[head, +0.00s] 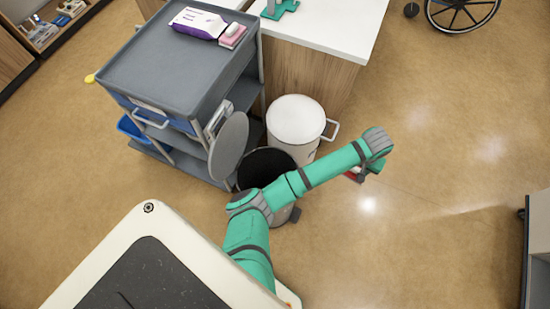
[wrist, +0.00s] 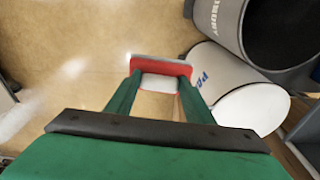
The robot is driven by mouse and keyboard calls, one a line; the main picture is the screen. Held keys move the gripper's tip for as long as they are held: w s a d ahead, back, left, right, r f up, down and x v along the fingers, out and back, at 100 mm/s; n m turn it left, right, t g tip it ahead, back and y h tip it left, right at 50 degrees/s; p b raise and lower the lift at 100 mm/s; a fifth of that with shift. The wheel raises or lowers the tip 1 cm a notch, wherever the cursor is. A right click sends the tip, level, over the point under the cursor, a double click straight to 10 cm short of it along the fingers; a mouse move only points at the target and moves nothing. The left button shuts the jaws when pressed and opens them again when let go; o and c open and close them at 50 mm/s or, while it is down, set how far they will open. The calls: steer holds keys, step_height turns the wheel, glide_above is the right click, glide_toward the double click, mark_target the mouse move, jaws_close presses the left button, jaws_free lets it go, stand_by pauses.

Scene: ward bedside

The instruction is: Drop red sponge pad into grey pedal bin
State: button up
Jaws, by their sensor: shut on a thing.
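The red sponge pad (wrist: 160,64) has a red side and a pale side and sits between my fingertips. My gripper (wrist: 161,77) is shut on it. In the head view my gripper (head: 364,173) hangs over open floor to the right of the bins, with a bit of red showing below the wrist. The grey pedal bin (head: 284,214) stands between the cart and my arm, its round lid (head: 229,144) raised and its dark inside showing. My arm partly covers it. In the wrist view the grey bin (wrist: 214,18) is at the upper right, apart from the pad.
A white closed bin (head: 297,119) stands just behind the grey one; it also shows in the wrist view (wrist: 236,92). A grey cart (head: 165,72) with a wipes pack (head: 198,23) is to the left. A wheelchair (head: 461,12) is far right.

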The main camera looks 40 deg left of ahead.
steer(key=a+r+n, duration=0.4)
steer(key=a+n, duration=0.1)
steer(key=a, duration=0.6)
steer(key=s+a+f+n+y, duration=0.1)
steer(key=s+a+f+n, duration=0.25)
steer(key=s+a, duration=0.4)
steer(key=s+a+f+n, duration=0.2)
steer(key=s+a+f, duration=0.3)
steer(key=s+a, duration=0.3)
steer(key=shift+g, duration=0.3)
steer(key=shift+s+d+f, duration=0.1)
steer(key=shift+d+f, duration=0.05)
steer(key=shift+f, duration=0.7)
steer(key=shift+s+d+f, duration=0.1)
steer(key=shift+f, duration=0.8)
steer(key=shift+s+d+f, duration=0.1)
steer(key=shift+d+f, duration=0.05)
steer(key=shift+f, duration=0.7)
steer(key=o, duration=1.1)
step_height(320, 180, up, 11)
steer(key=d, duration=0.1)
steer(key=shift+s+f, duration=0.15)
steer(key=shift+s, duration=0.2)
